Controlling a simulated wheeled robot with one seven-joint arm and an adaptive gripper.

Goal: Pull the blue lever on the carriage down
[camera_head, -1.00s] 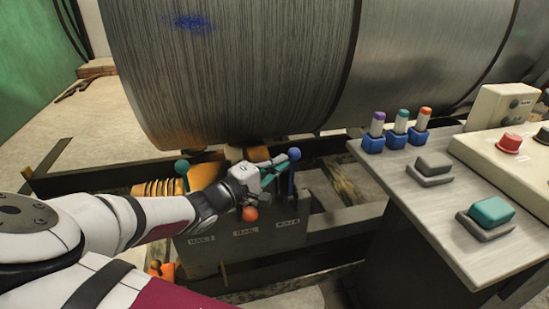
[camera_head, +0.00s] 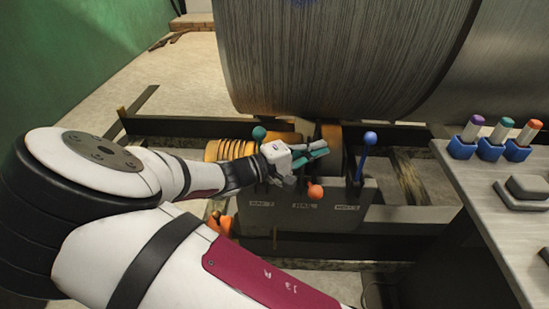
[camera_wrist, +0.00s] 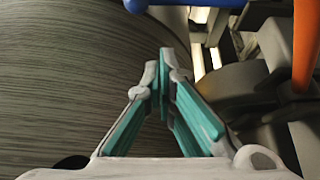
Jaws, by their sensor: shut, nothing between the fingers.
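The blue lever (camera_head: 362,158) stands upright at the right end of the carriage's lever box (camera_head: 325,215), with a round blue knob on top. Its blue also shows at the top edge of the wrist view (camera_wrist: 205,4). My gripper (camera_head: 324,149) is to the left of the blue lever, apart from it, with its teal-lined fingers pointing towards it. In the wrist view the fingertips (camera_wrist: 161,62) meet with nothing between them. The orange-knobbed lever (camera_head: 315,191) is just below my fingers. The teal-knobbed lever (camera_head: 259,132) is behind my wrist, its shaft mostly hidden.
The large roll (camera_head: 340,60) fills the space behind the levers. A console (camera_head: 470,190) with several small coloured pegs and buttons stands at the right. An orange ribbed part (camera_head: 228,150) lies beside my forearm. Dark rails run under the roll.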

